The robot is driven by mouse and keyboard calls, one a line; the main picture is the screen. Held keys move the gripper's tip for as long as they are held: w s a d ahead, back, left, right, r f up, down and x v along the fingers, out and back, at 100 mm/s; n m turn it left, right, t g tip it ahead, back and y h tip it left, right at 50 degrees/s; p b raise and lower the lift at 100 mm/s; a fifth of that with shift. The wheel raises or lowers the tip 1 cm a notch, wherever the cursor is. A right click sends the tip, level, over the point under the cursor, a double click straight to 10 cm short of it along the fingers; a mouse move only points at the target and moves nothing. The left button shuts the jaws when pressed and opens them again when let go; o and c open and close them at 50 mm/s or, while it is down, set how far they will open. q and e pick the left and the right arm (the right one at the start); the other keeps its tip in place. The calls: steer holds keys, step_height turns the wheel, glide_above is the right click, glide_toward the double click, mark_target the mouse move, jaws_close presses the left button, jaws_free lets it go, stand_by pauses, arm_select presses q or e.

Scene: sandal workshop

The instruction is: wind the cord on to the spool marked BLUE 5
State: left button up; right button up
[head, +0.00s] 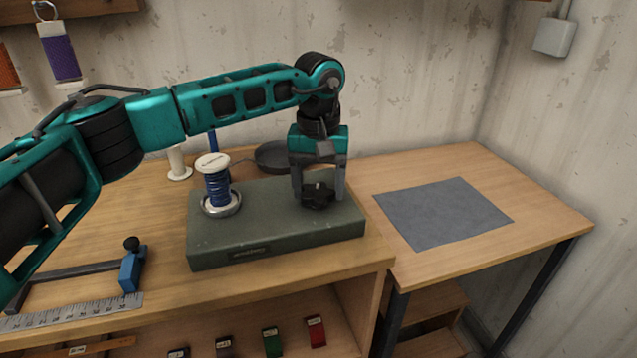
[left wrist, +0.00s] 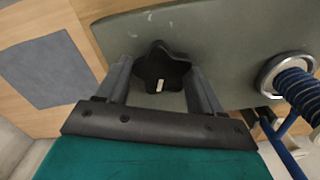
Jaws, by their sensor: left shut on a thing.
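The green winder box (head: 270,235) stands on the bench. A white spool (head: 213,162) wound with blue cord (head: 217,188) sits upright on the metal ring (head: 222,206) at its left end. The writing on the spool's top is too small to read. My left gripper (head: 318,197) points down and is shut on the black star-shaped knob (head: 317,188) at the box's right end. In the left wrist view the knob (left wrist: 160,66) is between the two fingers, and the blue cord (left wrist: 303,90) shows at the right edge. My right gripper is out of view.
A dark round dish (head: 272,155) and a bare pale spool (head: 178,162) stand behind the box. A blue-ended clamp-like tool (head: 132,268) and a steel ruler (head: 75,311) lie at the front left. A grey mat (head: 443,213) lies empty on the right table.

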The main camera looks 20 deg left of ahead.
mark_target(318, 191)
arm_select(q)
steer(key=o, duration=1)
steer(key=shift+o, duration=0.2)
step_height(318, 191, up, 13)
